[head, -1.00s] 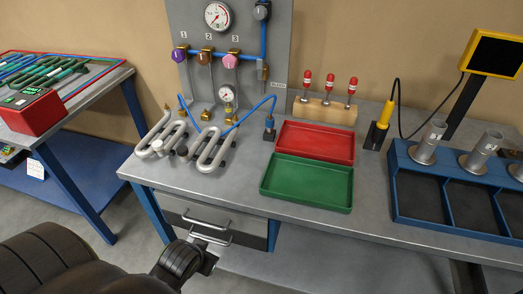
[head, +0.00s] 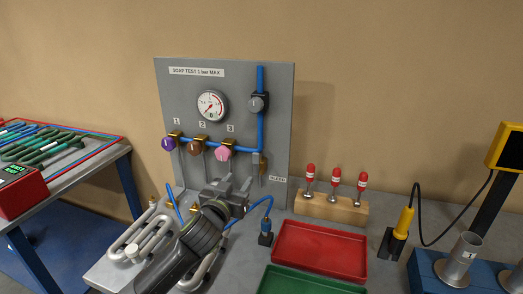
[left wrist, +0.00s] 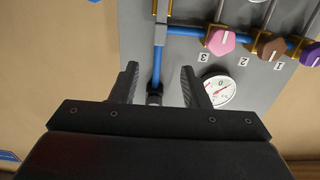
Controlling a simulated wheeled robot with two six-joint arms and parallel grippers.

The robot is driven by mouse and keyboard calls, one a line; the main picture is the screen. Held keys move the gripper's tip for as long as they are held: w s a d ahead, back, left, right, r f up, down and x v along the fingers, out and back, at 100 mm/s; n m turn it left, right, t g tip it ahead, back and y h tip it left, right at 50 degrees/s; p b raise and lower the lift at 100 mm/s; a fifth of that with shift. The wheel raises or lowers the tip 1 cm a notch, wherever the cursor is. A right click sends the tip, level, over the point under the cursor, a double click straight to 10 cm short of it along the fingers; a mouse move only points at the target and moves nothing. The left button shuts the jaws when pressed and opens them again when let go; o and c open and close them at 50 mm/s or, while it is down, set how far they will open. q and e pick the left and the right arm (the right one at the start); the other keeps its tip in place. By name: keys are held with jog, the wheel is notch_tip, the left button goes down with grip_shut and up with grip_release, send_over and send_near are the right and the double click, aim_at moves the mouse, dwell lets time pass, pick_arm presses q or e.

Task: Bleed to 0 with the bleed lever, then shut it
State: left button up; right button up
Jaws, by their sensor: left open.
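The bleed lever (head: 262,167) is a small brass and grey fitting at the foot of the blue pipe (head: 261,125), beside the BLEED label. In the left wrist view, which is upside down, a grey fitting (left wrist: 161,32) shows on the pipe at the top. My left gripper (head: 234,184) is open and empty, low in front of the panel, left of the lever and apart from it. In the left wrist view its two fingers (left wrist: 158,85) frame the pipe and a dark knob behind. The round gauge (head: 212,105) is on the panel; its needle is too small to read surely. My right gripper is not in view.
Purple (head: 170,144), brown (head: 194,148) and pink (head: 223,153) valve knobs sit left of the pipe. Grey coils (head: 135,240) lie on the bench. A wooden block (head: 330,208) with red-topped pieces and a red tray (head: 320,250) stand to the right.

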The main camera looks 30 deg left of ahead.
aim_at(255, 156)
pick_arm(q)
jog(key=p+x, duration=0.2)
jog(key=x, duration=0.7)
jog(key=shift+s+r, duration=0.1)
jog(key=shift+r, duration=0.1)
jog(key=p+x, duration=0.1)
jog(key=x, duration=0.4)
jog(key=shift+w+a+f, duration=0.1)
jog(key=shift+w, duration=0.15)
jog(key=shift+p+x, duration=0.3)
jog(key=shift+x, duration=0.7)
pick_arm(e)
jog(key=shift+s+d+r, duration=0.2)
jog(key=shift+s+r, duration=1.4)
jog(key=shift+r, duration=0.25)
pick_arm(q)
jog(key=c, duration=0.8)
jog(key=shift+f, duration=0.1)
grip_shut()
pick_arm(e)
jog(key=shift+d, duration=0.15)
